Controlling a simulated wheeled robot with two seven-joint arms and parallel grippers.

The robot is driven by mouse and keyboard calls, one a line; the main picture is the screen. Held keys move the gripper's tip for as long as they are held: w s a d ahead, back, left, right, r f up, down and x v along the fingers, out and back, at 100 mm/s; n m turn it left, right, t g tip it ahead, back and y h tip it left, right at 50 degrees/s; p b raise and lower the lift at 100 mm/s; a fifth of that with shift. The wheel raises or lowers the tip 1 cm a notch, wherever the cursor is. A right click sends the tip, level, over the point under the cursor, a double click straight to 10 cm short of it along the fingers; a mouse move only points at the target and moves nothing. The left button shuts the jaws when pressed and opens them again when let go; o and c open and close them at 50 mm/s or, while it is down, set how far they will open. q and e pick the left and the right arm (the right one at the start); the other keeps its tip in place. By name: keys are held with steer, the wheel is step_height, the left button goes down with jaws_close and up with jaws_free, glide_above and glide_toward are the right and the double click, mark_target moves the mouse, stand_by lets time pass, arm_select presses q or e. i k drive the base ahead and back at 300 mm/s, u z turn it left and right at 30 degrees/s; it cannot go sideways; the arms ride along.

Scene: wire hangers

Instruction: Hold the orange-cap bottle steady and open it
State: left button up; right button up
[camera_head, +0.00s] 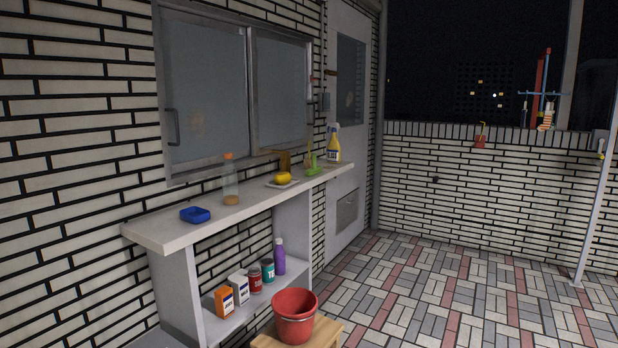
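The orange-cap bottle (230,182) stands upright on the light countertop (165,231), below the window. It is clear, with some brownish content at its bottom, and its orange cap (228,156) is on top. Nothing touches it. Neither of my grippers shows in the head view.
Several containers fill the lower shelf. A red bucket (295,318) on a wooden stool (325,334) stands in front. Tiled floor (460,290) is open at right.

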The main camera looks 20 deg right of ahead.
mark_target(229, 175)
steer(key=z, duration=0.3)
steer(key=i, duration=1.3)
steer(key=u, duration=1)
steer(key=i, duration=0.6)
steer(key=u, duration=0.6)
